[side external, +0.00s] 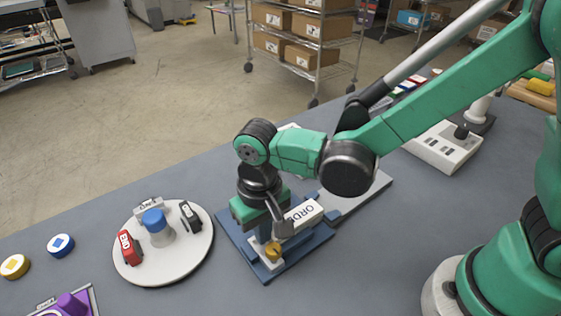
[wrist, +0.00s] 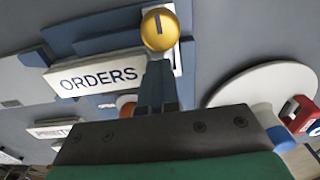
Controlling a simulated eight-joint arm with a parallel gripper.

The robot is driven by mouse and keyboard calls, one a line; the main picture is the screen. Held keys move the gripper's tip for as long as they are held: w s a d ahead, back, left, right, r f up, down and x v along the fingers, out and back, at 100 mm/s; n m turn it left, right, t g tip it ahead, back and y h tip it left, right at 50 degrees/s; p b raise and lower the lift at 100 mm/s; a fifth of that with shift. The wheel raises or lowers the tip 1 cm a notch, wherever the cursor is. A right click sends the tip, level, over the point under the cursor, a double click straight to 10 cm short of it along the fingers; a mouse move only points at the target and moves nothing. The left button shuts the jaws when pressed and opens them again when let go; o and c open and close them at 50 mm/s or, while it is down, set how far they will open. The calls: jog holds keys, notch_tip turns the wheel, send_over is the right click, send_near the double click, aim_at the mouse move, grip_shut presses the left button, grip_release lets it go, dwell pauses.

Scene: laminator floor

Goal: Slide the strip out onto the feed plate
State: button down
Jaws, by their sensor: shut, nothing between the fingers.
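A blue fixture (side external: 232,237) stands on the bench and carries a yellow knob (side external: 273,249) on a white piece. In the wrist view the yellow knob (wrist: 159,30) has a dark slot, and the white piece (wrist: 177,62) shows beside it. I cannot tell whether this white piece is the strip. A white block marked ORDERS (wrist: 97,75) sits beside the knob. A light grey plate (side external: 362,193), apparently the feed plate, lies behind the fixture, partly hidden by my arm. My gripper (wrist: 157,68) is shut and empty, its fingertips close to the knob; contact is unclear.
A round white turntable (side external: 190,254) with a blue knob (side external: 154,219) and red and black labelled blocks stands left of the fixture. Yellow and blue discs and a purple-knobbed piece (side external: 72,303) lie further left. A white device (side external: 440,146) is at the back right.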

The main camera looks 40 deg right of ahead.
aim_at(308, 209)
jog(key=shift+d, duration=0.8)
jog(key=shift+d, duration=1.25)
jog(key=shift+d, duration=1.25)
jog(key=shift+d, duration=1.25)
